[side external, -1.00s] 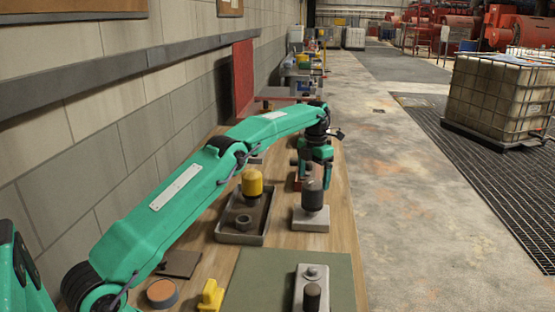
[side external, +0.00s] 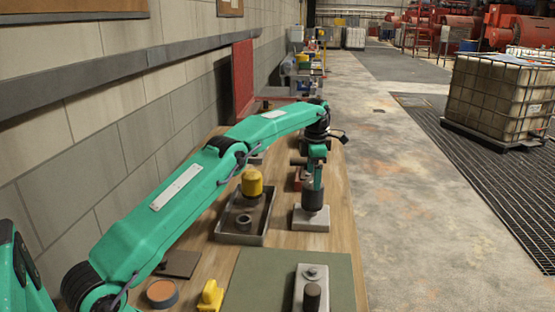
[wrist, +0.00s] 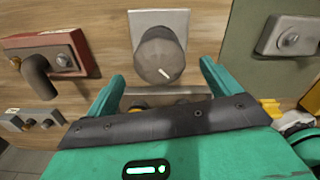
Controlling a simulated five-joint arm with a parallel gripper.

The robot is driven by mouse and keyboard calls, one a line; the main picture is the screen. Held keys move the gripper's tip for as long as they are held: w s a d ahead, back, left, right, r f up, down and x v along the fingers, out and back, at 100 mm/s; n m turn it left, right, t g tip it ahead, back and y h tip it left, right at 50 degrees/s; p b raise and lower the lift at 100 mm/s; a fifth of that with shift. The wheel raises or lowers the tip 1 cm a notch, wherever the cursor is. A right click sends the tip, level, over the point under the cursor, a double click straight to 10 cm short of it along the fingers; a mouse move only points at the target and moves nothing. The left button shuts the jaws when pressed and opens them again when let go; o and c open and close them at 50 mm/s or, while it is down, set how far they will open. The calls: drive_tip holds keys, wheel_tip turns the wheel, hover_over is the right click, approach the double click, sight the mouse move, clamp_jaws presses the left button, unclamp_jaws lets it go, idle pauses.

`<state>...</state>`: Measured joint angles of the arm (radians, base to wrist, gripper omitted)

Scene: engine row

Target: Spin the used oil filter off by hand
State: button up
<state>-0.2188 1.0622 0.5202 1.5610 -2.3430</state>
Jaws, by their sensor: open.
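A dark cylindrical filter (side external: 313,196) stands upright on a light grey block (side external: 311,220) on the wooden bench. I take it as the used oil filter. My gripper (side external: 314,180) is over it, pointing down, with a finger overlapping the filter's upper part in the side view. In the wrist view my gripper (wrist: 160,76) is open, with one green finger on each side of the dark filter (wrist: 160,56).
A grey tray (side external: 228,238) to the left holds a yellow-topped cylinder (side external: 252,184) and a dark ring (side external: 243,222). A red block with a pipe (wrist: 50,62) is nearby. A green mat (side external: 262,280) carries a grey plate with a dark post (side external: 312,297).

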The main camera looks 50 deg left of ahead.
sight(312, 194)
drive_tip(key=m, duration=0.4)
drive_tip(key=shift+m, duration=0.4)
drive_tip(key=m, duration=2)
drive_tip(key=shift+m, duration=0.4)
drive_tip(key=m, duration=0.4)
drive_tip(key=shift+f, duration=3.85)
drive_tip(key=shift+c, duration=0.4)
